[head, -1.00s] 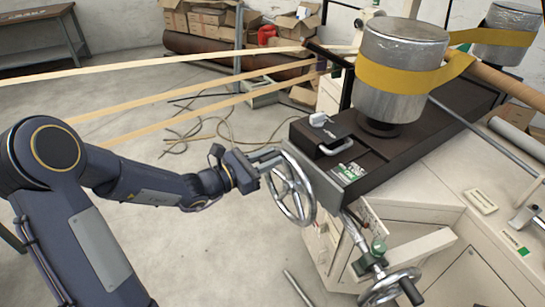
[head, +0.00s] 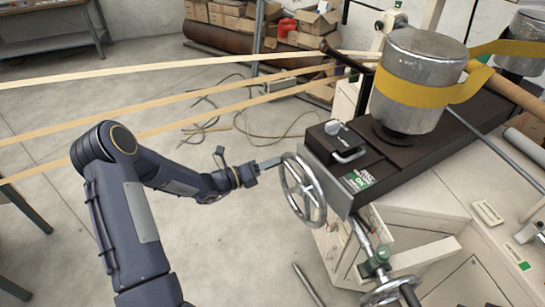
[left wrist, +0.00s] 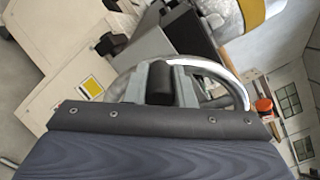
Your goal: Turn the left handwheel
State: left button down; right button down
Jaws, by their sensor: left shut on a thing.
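The left handwheel (head: 320,212), a silver spoked wheel, stands upright on the near end of the dark machine bed in the head view. My left gripper (head: 281,161) is at the upper left of its rim, with the arm reaching in from the left. In the left wrist view the gripper (left wrist: 160,84) shows light fingers and a dark pad, shut at the rim of the handwheel (left wrist: 232,76), which curves away to the right. The exact contact is partly hidden. My right gripper is not in view.
A metal cylinder with a yellow band (head: 400,90) stands on the bed. Pale strips (head: 150,105) stretch across behind my left arm.

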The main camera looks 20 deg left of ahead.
pick_arm(q)
notch_tip(320, 180, down, 8)
jog(key=n, duration=0.7)
jog(key=shift+w+a+r+n, duration=0.15)
jog(key=shift+a+r+n, duration=0.05)
jog(key=shift+a+n, duration=0.1)
jog(key=c, duration=1.2)
grip_release()
jog(key=shift+c, duration=0.2)
jog(key=b+v, duration=0.1)
jog(key=v, duration=0.6)
jog(key=shift+s+a, duration=0.2)
jog(key=shift+s, duration=0.1)
